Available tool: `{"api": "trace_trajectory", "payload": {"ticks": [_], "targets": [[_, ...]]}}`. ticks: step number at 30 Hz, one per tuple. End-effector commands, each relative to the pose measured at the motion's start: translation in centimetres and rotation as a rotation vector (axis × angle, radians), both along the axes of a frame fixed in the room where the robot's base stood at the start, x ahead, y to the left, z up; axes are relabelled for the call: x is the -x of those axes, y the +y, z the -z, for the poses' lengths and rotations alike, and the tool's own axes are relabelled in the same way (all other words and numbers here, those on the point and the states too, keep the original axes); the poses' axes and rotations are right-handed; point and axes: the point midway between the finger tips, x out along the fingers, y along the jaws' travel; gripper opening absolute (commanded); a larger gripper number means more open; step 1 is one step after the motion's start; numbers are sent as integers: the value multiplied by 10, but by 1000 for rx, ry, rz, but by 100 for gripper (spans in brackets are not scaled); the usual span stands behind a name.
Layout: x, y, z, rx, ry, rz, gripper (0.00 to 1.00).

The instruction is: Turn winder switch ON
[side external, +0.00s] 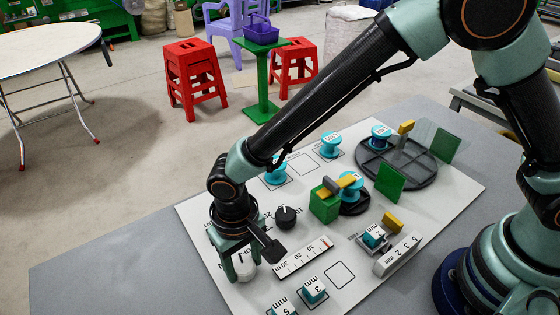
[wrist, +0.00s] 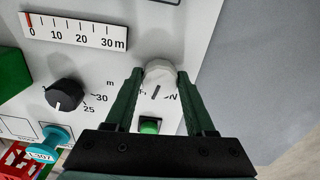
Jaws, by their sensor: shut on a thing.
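The winder switch is a white round knob (wrist: 160,72) on the white panel, with a dark line at its lower edge. It also shows in the side view (side external: 245,268) at the panel's near left corner. My gripper (wrist: 159,76) points down at the panel and is shut on the knob, one green finger on each side; it also shows in the side view (side external: 238,262). Printed letters beside the knob are partly hidden by the fingers. A small green square lamp or button (wrist: 150,126) sits between the fingers, nearer the gripper body.
A black dial (side external: 286,216) and a metre scale (side external: 303,256) are close to my gripper. A green block (side external: 325,204), several cyan spools, a dark round turntable (side external: 400,168) and small numbered blocks (side external: 314,289) occupy the rest of the panel (side external: 205,232).

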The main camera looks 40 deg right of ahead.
Motion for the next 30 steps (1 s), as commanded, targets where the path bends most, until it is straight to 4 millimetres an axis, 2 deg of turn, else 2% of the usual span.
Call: {"api": "trace_trajectory", "payload": {"ticks": [18,30], "targets": [[-1,-2,-1,0,0,-547,0],[-1,-3,-1,0,1,-726,0]]}}
